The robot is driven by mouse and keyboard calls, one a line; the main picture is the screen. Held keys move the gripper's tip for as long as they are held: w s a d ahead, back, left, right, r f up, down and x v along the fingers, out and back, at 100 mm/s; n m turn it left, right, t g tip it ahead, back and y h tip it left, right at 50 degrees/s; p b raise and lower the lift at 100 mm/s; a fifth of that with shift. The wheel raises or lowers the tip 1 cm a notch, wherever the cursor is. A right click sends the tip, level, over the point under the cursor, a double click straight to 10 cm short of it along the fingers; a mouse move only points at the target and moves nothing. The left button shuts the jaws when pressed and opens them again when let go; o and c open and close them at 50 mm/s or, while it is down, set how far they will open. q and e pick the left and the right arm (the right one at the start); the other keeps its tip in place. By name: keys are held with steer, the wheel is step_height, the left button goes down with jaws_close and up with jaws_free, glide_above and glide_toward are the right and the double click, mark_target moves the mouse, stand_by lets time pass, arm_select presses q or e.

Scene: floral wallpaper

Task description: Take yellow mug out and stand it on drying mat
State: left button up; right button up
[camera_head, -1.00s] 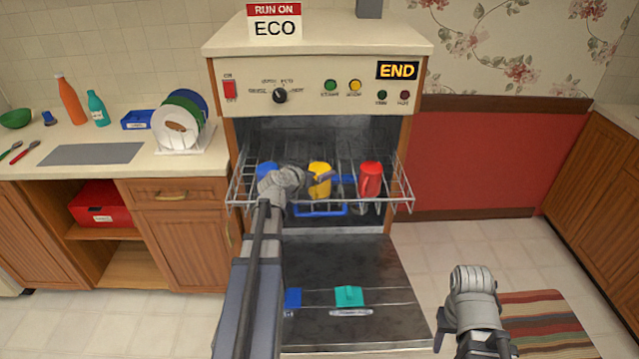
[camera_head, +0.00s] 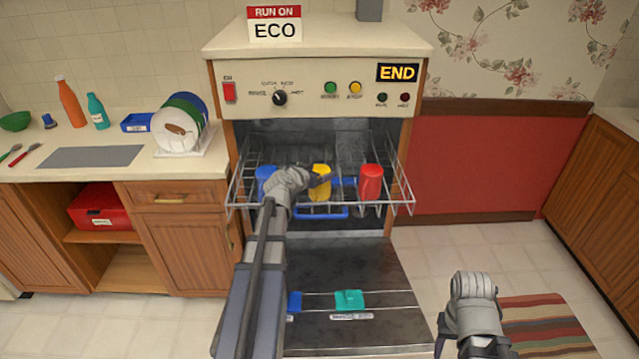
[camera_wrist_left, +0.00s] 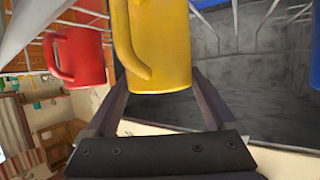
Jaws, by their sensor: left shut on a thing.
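The yellow mug (camera_head: 321,188) stands in the upper wire rack (camera_head: 386,207) of the open dishwasher, between a blue mug and a red mug. My left gripper (camera_head: 322,180) reaches into the rack and is shut on the yellow mug. In the left wrist view the yellow mug (camera_wrist_left: 160,45) fills the space between my fingers, its handle towards the left finger. I cannot tell whether it touches the rack. The grey drying mat (camera_head: 92,156) lies bare on the counter at the left.
The blue mug (camera_head: 265,176) and red mug (camera_head: 371,182) flank the yellow one closely. The lowered dishwasher door (camera_head: 375,270) lies below.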

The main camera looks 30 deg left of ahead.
arm_select(q)
steer(key=shift+c, duration=1.2)
step_height(320, 180, up, 10)
steer(key=p, duration=1)
